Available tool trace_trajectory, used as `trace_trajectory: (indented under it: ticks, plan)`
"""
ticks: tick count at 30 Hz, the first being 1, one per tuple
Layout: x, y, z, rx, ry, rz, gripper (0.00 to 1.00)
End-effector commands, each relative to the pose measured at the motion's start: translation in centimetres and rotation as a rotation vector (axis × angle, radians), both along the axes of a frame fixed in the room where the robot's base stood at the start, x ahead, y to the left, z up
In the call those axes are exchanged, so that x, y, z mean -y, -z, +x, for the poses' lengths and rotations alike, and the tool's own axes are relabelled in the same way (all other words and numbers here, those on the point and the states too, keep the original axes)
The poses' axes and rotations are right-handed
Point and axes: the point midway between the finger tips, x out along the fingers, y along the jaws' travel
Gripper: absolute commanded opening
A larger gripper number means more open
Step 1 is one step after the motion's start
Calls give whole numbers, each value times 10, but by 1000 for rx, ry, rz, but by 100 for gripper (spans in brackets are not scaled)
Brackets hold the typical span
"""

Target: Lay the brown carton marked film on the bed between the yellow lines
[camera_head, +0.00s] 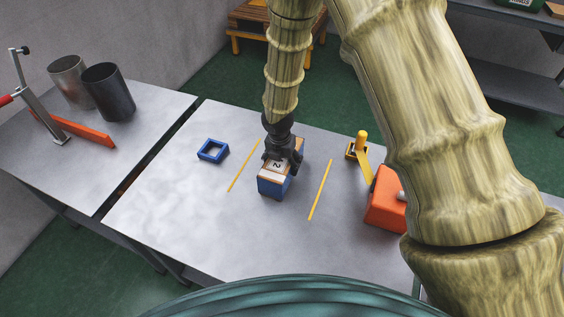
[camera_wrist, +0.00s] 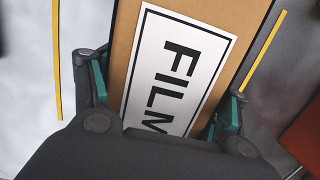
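The brown carton (camera_wrist: 125,40) with a white label reading FILM fills the middle of the wrist view. My gripper (camera_wrist: 165,98) has its teal pads against the carton's two sides and looks shut on it. In the head view my gripper (camera_head: 281,158) points down over the carton (camera_head: 263,179), which shows a brown top edge, a white marked face and a blue lower face. I cannot tell whether the blue part belongs to it, or whether it touches the bed. The left yellow line (camera_head: 243,166) and right yellow line (camera_head: 320,190) lie on either side of it.
The grey metal table (camera_head: 180,205) bears a blue square frame (camera_head: 213,150) at left, a yellow-handled piece (camera_head: 361,150) and an orange block (camera_head: 386,200) at right. Two metal cups (camera_head: 108,92) and an orange bar (camera_head: 82,130) stand on the left table, across a gap.

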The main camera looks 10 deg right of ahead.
Motion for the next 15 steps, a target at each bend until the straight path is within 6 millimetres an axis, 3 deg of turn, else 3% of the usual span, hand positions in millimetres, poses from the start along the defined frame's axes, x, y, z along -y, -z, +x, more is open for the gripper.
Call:
trace_trajectory:
  ticks: [1,3,15]
  plan:
    - [0,0,0,0,0,0,87]
    - [0,0,0,0,0,0,97]
    - [0,-2,0,0,0,0,97]
